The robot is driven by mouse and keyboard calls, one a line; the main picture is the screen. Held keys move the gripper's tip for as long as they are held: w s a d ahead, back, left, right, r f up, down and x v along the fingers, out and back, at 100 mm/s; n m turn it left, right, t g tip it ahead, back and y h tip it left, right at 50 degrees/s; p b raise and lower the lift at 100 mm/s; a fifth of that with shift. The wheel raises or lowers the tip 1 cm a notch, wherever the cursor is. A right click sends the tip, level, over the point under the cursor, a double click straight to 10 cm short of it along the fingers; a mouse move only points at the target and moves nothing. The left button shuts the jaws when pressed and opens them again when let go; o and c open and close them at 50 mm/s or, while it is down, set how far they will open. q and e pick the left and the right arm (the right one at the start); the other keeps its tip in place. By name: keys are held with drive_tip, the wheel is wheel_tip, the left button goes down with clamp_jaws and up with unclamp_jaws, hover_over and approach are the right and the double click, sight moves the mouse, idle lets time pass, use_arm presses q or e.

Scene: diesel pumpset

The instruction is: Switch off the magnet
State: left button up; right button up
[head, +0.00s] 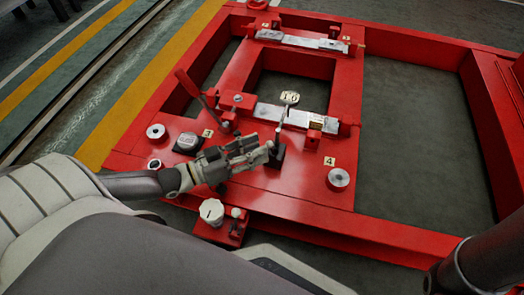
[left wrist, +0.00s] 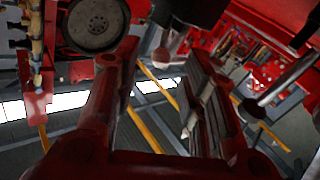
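Which part is the magnet's switch is not certain from these views. A thin upright lever on a black base (head: 276,155) stands on the red plate, just right of my left gripper (head: 262,151). The fingertips are close to it; I cannot tell whether they touch. A white round knob (head: 212,211) sits on a small red block at the plate's front edge, below my left gripper. In the left wrist view the fingers of my left gripper (left wrist: 163,80) are apart with nothing held between them. My right gripper is not in view.
A red lever (head: 190,86) rises behind my left gripper. Silver discs (head: 339,178) and clamp bars (head: 297,117) sit on the red frame (head: 378,226). In the left wrist view a grey disc (left wrist: 96,22) is near the left finger. The frame's right opening is clear.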

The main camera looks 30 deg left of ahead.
use_arm(q)
drive_tip(key=shift+b+x, duration=0.45)
drive_tip(key=shift+x, duration=0.75)
clamp_jaws()
